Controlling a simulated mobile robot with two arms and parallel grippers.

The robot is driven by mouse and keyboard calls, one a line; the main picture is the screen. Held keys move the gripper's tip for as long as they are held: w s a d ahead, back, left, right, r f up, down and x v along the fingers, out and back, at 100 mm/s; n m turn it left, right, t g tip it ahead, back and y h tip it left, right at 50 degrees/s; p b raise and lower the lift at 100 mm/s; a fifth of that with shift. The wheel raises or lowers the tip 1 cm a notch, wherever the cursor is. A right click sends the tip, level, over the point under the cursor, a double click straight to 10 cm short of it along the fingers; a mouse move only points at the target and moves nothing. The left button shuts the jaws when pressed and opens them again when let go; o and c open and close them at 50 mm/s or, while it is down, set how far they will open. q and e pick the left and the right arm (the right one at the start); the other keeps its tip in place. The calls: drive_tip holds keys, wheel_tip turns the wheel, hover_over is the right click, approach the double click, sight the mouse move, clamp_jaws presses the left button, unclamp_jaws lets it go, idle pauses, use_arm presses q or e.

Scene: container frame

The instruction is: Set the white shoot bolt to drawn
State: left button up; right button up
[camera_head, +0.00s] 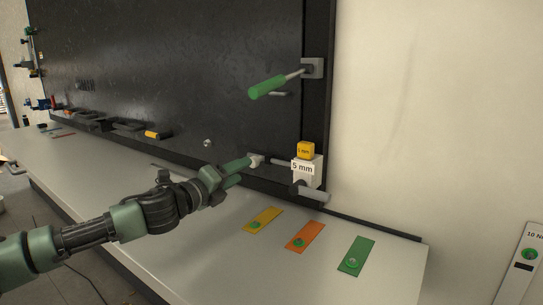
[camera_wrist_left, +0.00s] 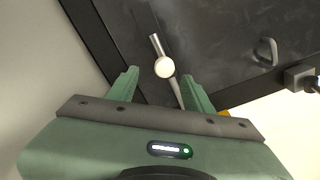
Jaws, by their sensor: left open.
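The white shoot bolt shows in the head view as a pale knob (camera_head: 256,160) on a grey rod low on the black panel. The rod runs right toward a block labelled 5 mm. In the left wrist view the round white knob (camera_wrist_left: 165,67) sits on its metal rod, which shows on both sides of it. My left gripper (camera_head: 246,170) is open at the knob. In the wrist view the knob lies in front of the gap between the two green fingertips (camera_wrist_left: 160,76); I cannot tell whether they touch it. My right gripper is not in view.
A lever with a green handle (camera_head: 267,87) is above right on the panel. A yellow cube (camera_head: 305,150) sits on the labelled block (camera_head: 303,168). Yellow, orange and green plates (camera_head: 356,257) lie on the pale bench (camera_head: 210,255). A dark handle (camera_wrist_left: 266,52) shows in the wrist view.

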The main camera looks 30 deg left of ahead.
sight(253, 168)
use_arm(q)
drive_tip(key=w+p, duration=0.1)
drive_tip(key=w, duration=0.1)
drive_tip(key=w+p, duration=0.4)
drive_tip(key=shift+w+d+r, duration=0.2)
drive_tip(key=shift+d+r, duration=0.05)
drive_tip(key=shift+r, duration=0.15)
drive_tip(key=shift+w+f, duration=0.1)
drive_tip(key=shift+w, duration=0.2)
drive_tip(key=shift+c, duration=0.9)
clamp_jaws()
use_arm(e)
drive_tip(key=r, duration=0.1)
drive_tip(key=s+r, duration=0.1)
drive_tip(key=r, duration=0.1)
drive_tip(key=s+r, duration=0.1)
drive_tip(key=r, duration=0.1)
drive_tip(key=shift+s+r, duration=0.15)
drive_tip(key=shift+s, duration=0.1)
